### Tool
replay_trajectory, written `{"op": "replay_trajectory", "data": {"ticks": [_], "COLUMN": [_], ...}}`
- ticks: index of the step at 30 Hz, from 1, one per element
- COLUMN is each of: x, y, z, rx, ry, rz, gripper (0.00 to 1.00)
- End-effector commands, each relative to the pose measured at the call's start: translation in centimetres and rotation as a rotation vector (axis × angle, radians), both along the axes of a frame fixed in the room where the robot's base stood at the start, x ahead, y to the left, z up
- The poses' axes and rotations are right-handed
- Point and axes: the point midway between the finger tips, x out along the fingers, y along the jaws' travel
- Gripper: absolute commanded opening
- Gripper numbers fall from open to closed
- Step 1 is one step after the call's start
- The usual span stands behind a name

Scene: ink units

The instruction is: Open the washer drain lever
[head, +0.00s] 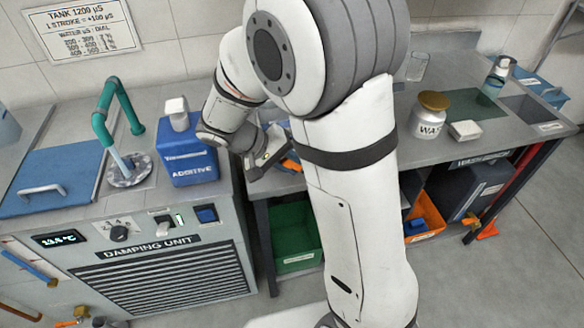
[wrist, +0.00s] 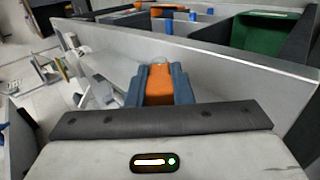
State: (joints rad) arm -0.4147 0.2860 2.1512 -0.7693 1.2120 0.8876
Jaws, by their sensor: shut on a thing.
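My gripper (wrist: 159,82) shows in the wrist view as two blue-grey fingers shut on an orange piece (wrist: 159,88). Only part of the piece shows between them, so I cannot tell what it is. In the head view my arm hides most of the gripper, and a little orange shows beside the arm, near the bench front. An orange lever-like handle (head: 488,229) sits low at the right, at the foot of a red pipe (head: 512,185), well apart from my gripper. I cannot tell for sure whether it is the washer drain lever.
A blue additive bottle (head: 187,155) stands on the damping unit (head: 165,270), left of my wrist. A green bin (head: 296,240) and an orange bin (head: 428,213) sit under the bench. A labelled jar (head: 428,115) stands on top. Floor at the right is clear.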

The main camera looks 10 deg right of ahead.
Motion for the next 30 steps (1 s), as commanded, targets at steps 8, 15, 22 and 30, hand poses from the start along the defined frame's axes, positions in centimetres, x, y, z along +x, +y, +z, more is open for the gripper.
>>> {"op": "replay_trajectory", "data": {"ticks": [8, 15, 22, 30], "x": [-0.04, -0.06, -0.06, -0.04], "y": [0.11, 0.09, 0.08, 0.08], "z": [-0.18, -0.16, -0.16, -0.15], "rx": [-0.039, -0.040, -0.040, -0.040], "ry": [0.002, 0.003, 0.003, 0.002], "rz": [-0.001, -0.002, -0.002, -0.001], "gripper": [0.00, 0.00, 0.31, 0.42]}}
